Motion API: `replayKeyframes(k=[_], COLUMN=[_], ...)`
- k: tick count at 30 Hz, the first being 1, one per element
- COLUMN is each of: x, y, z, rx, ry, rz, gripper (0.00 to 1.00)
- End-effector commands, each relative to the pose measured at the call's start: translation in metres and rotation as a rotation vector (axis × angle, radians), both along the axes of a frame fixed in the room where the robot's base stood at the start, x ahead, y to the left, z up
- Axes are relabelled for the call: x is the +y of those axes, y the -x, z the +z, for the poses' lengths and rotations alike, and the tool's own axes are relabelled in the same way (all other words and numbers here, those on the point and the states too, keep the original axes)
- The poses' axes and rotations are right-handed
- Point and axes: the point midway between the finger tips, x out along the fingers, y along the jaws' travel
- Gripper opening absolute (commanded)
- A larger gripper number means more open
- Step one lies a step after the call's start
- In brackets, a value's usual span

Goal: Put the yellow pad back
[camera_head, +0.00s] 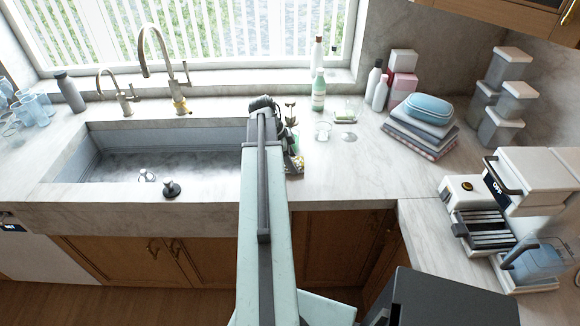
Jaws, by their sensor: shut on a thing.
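My arm reaches forward over the sink's right edge, and my gripper (287,150) is low at its far end, partly hidden behind the arm. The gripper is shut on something. Another small yellow patch (180,105) shows at the base of the tall faucet (165,60) behind the sink.
The sink (75,160) is left of my arm, with a dark stopper (171,188) on its front edge. A small plant (290,112), a clear glass (322,131) and a green bottle (318,90) stand close by. Folded towels (420,138) lie farther right.

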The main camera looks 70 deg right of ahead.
Motion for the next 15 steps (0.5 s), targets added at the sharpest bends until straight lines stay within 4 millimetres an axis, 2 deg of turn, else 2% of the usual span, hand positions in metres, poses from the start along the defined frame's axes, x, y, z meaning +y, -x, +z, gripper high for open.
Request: replayKeyframes(k=[9, 10, 12, 15], x=[0.0005, 0.0005, 0.0005, 0.0006], y=[-0.001, -0.0011, -0.0011, -0.0013], z=[-0.0041, -0.0024, -0.0019, -0.0019], rx=[0.0, 0.0, 0.0, 0.0], ry=[0.0, 0.0, 0.0, 0.0], rz=[0.001, 0.001, 0.001, 0.001], gripper=[0.18, 0.58, 0.72, 0.72])
